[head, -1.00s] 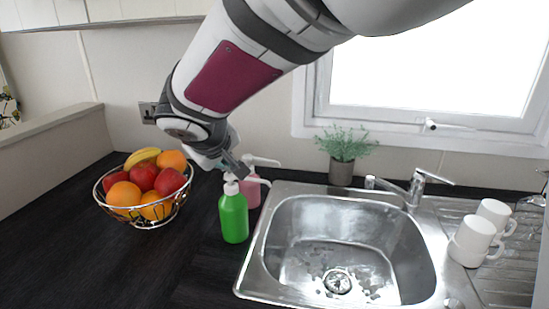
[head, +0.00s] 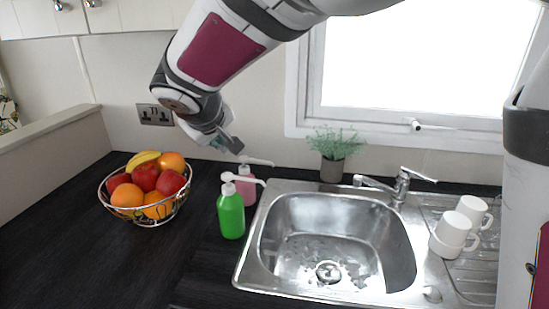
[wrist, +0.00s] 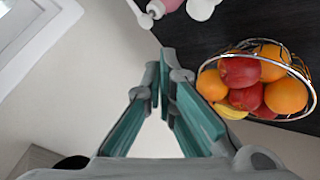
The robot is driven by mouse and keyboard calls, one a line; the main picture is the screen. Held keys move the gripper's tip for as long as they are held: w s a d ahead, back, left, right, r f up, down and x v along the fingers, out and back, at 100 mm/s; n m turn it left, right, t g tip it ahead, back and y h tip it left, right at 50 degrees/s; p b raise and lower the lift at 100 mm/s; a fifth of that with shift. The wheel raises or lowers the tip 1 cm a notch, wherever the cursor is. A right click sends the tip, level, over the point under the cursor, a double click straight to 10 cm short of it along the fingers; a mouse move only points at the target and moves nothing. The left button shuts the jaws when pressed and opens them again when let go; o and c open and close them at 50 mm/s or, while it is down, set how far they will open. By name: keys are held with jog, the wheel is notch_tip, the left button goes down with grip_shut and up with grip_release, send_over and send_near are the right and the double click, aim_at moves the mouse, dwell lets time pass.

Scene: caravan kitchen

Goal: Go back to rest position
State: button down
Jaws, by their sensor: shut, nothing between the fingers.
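My gripper (head: 231,146) hangs from the arm in front of the wall, above and behind the soap bottles. In the wrist view my gripper (wrist: 162,84) shows its two teal-lined fingers meeting at the tips, shut, with nothing between them. A green pump bottle (head: 231,212) stands upright on the dark counter left of the sink. A pink pump bottle (head: 247,186) stands just behind it, partly hidden. Part of a pink bottle with a white pump (wrist: 168,5) shows at the top of the wrist view. The gripper touches neither bottle.
A wire bowl of fruit (head: 180,207) stands left of the bottles. A metal sink (head: 270,265) with a tap (head: 402,184) is to the right, then white mugs (head: 453,232). A potted plant (head: 332,168) stands by the window. The front left counter is clear.

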dwell(0.3)
jog(key=s+d+r+m+g+h, duration=0.1)
jog(key=s+d+m, duration=0.1)
jog(key=s+d, duration=0.6)
jog(key=s+d+r+m+g, duration=0.1)
jog(key=s+d+m+g, duration=0.15)
jog(key=d, duration=0.95)
jog(key=s+d+f+m, duration=0.2)
jog(key=s+d, duration=0.1)
jog(key=s, duration=0.8)
jog(key=s+d+f+m+g+y, duration=0.1)
jog(key=s+d+f+m, duration=0.1)
jog(key=s, duration=0.9)
jog(key=shift+d+f, duration=0.6)
jog(key=shift+d, duration=0.05)
jog(key=shift+s+d+g, duration=0.1)
jog(key=shift+g, duration=0.15)
